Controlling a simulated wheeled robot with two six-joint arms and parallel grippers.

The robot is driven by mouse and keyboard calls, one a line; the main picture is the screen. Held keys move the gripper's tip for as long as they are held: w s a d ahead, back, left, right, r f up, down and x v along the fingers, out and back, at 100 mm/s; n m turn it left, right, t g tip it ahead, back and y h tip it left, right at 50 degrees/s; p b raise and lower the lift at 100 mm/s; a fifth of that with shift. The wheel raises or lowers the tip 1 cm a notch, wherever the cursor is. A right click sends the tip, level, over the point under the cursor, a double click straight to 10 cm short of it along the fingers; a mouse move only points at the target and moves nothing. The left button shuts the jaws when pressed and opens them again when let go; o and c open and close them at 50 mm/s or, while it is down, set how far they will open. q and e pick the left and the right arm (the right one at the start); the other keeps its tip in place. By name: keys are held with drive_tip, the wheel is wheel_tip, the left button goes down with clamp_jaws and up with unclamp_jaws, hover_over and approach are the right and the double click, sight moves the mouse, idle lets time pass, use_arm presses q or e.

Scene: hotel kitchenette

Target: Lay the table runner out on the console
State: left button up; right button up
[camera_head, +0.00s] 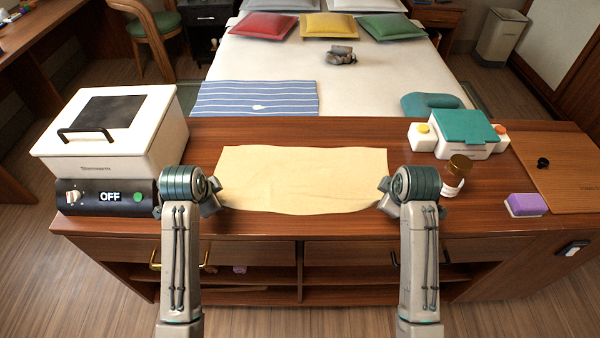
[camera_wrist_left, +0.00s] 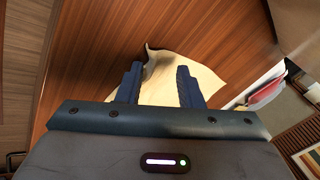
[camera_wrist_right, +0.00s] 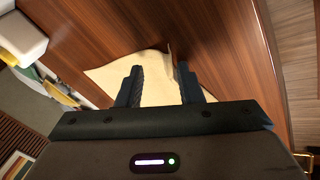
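The cream table runner (camera_head: 303,178) lies spread out on the wooden console (camera_head: 300,130), nearly flat with faint creases and a slightly wavy front edge. My left gripper (camera_head: 217,194) is at its left front corner; the left wrist view shows its two fingers apart (camera_wrist_left: 158,85) with a raised bit of runner (camera_wrist_left: 165,75) between and beyond them. My right gripper (camera_head: 383,192) is at the right front corner; the right wrist view shows its fingers apart (camera_wrist_right: 160,85) with a raised fold of runner (camera_wrist_right: 150,75) there. Neither is visibly clamped on the cloth.
A white steamer box (camera_head: 110,125) on a black base marked OFF stands at the left. A bed (camera_head: 340,80) lies behind.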

use_arm(q)
drive_tip(key=shift+s+d+f, duration=0.1)
drive_tip(key=shift+s+f, duration=0.05)
use_arm(e)
drive_tip(key=shift+s+a+f, duration=0.1)
drive_tip(key=shift+s+f, duration=0.05)
use_arm(q)
drive_tip(key=shift+r, duration=0.35)
use_arm(e)
drive_tip(key=shift+r, duration=0.35)
use_arm(q)
drive_tip(key=s+v, duration=0.1)
drive_tip(key=v, duration=0.9)
drive_tip(key=shift+f, duration=0.15)
use_arm(e)
drive_tip(key=s+v, duration=0.1)
drive_tip(key=v, duration=0.9)
drive_tip(key=shift+f, duration=0.15)
